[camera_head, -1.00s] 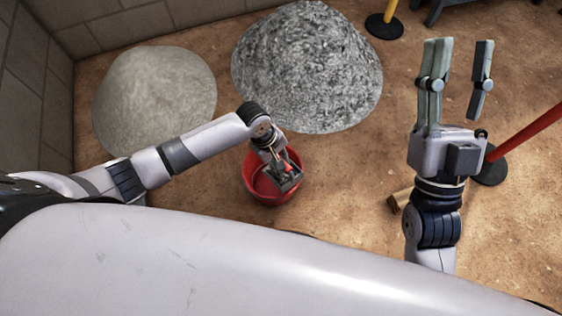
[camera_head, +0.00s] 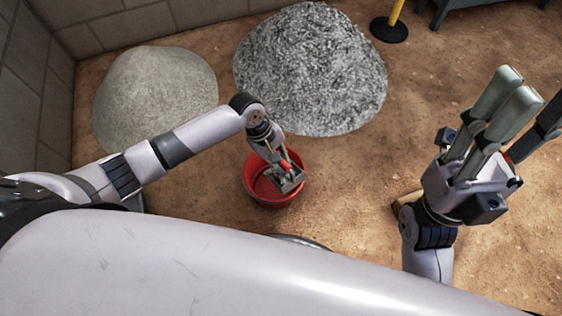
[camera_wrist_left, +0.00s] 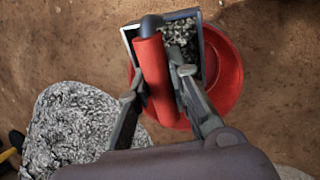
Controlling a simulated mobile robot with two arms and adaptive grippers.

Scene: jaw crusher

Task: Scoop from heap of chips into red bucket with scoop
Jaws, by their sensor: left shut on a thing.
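My left gripper (camera_head: 284,166) is shut on the red handle (camera_wrist_left: 153,75) of a scoop. The scoop's grey metal pan (camera_head: 290,182) is over the red bucket (camera_head: 251,184), near its right side. In the left wrist view grey chips (camera_wrist_left: 180,36) lie in the pan (camera_wrist_left: 203,45), and the bucket (camera_wrist_left: 228,75) shows behind it. The bucket's floor is partly hidden by the scoop. The heap of chips (camera_head: 310,70) is coarse and grey, beyond the bucket. My right gripper (camera_head: 528,103) is open and empty in the air at the right.
A smoother, finer grey heap (camera_head: 155,97) lies at the left by the block wall (camera_head: 40,75). A yellow post on a black base (camera_head: 389,29) stands at the back. A wooden piece (camera_head: 404,201) lies beside my right wrist. Open brown ground lies between the bucket and my right arm.

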